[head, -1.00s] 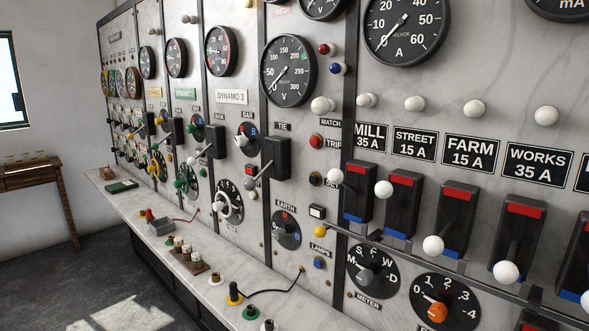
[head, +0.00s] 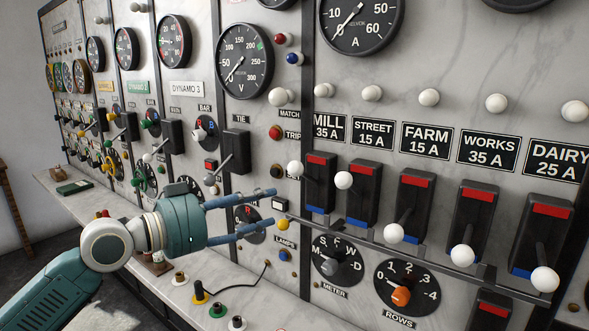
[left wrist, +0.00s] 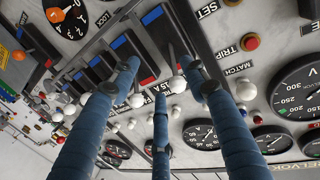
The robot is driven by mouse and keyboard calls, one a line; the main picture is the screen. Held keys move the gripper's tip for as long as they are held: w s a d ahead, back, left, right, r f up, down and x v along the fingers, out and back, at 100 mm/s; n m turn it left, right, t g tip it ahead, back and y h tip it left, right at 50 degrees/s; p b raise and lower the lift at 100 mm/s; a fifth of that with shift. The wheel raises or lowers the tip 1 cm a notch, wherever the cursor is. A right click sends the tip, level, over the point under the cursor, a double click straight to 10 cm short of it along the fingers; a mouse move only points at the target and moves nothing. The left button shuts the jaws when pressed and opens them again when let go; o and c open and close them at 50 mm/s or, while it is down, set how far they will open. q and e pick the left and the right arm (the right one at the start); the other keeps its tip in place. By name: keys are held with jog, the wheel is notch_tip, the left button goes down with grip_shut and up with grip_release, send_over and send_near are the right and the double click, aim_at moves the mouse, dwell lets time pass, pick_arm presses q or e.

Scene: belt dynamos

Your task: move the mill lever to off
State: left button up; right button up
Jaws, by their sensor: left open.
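The mill lever is the leftmost of a row of black switches (head: 320,184) in the head view, under the MILL 35 A label (head: 328,127). Its white ball knob (head: 295,169) stands out near the upper, red-marked end, away from the blue-marked lower end. My left gripper (head: 272,207) is open and empty, its fingers pointing at the panel just left of and below the knob. In the left wrist view the mill knob (left wrist: 178,84) shows between the spread blue fingers, with no clear contact. My right gripper is not in view.
The street knob (head: 344,180) is close on the right and also raised. The farm knob (head: 394,233) and works knob (head: 462,255) hang low. A marble ledge (head: 140,224) runs below the panel.

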pick_arm(q)
send_near(289, 169)
jog(key=f, duration=0.1)
jog(key=shift+t+h, duration=0.3)
jog(key=p+x, duration=0.5)
jog(key=x, duration=0.5)
jog(key=shift+w+d+r, duration=0.1)
jog(key=shift+w+d, duration=0.1)
jog(key=shift+d, duration=0.1)
jog(key=shift+w+d+f, duration=0.2)
jog(key=shift+w+d, duration=0.1)
jog(key=shift+d, duration=0.05)
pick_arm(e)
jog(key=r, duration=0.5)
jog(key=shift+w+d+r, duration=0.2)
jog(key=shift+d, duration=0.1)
pick_arm(q)
grip_shut()
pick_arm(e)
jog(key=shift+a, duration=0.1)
